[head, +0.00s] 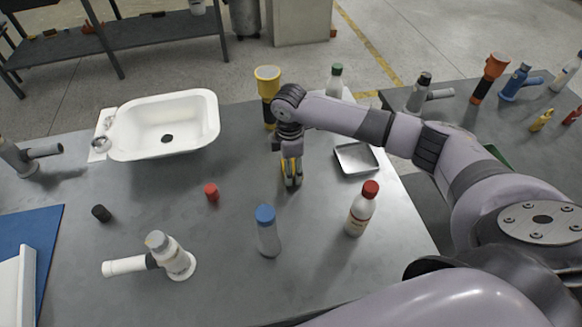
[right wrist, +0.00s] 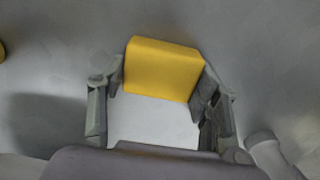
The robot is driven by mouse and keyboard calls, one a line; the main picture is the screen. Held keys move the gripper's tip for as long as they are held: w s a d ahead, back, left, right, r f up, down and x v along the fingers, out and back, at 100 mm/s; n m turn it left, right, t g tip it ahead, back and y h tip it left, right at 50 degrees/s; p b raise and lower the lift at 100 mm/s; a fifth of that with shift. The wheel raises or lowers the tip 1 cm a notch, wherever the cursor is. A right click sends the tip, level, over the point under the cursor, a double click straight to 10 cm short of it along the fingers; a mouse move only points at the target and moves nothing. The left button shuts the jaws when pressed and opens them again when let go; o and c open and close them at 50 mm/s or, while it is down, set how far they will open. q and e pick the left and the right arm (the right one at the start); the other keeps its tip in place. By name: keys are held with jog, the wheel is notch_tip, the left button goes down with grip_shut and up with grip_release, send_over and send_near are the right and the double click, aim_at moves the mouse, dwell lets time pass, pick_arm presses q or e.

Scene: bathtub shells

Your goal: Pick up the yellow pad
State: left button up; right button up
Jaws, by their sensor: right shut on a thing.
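The yellow pad (right wrist: 163,68) is a small block with a pale face (right wrist: 152,122) below it in the right wrist view. It sits between the two fingers of my right gripper (right wrist: 160,92), which is shut on it. In the head view my right gripper (head: 291,182) points down over the grey table, with a bit of yellow showing between its fingers. I cannot tell whether the pad touches the table. My left gripper is not in view.
A metal tray (head: 357,159) lies just right of my right gripper. A white sink (head: 205,130) is at left, and a yellow-black flashlight (head: 267,79) stands behind. A blue-capped bottle (head: 268,237), a red-capped bottle (head: 361,212) and a red cap (head: 211,191) stand nearer.

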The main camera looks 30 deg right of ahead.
jog(key=shift+r, duration=0.15)
notch_tip(320, 180, up, 20)
jog(key=b, duration=0.1)
dwell(0.3)
jog(key=o, duration=0.4)
jog(key=c, duration=0.5)
jog(key=shift+f, duration=0.2)
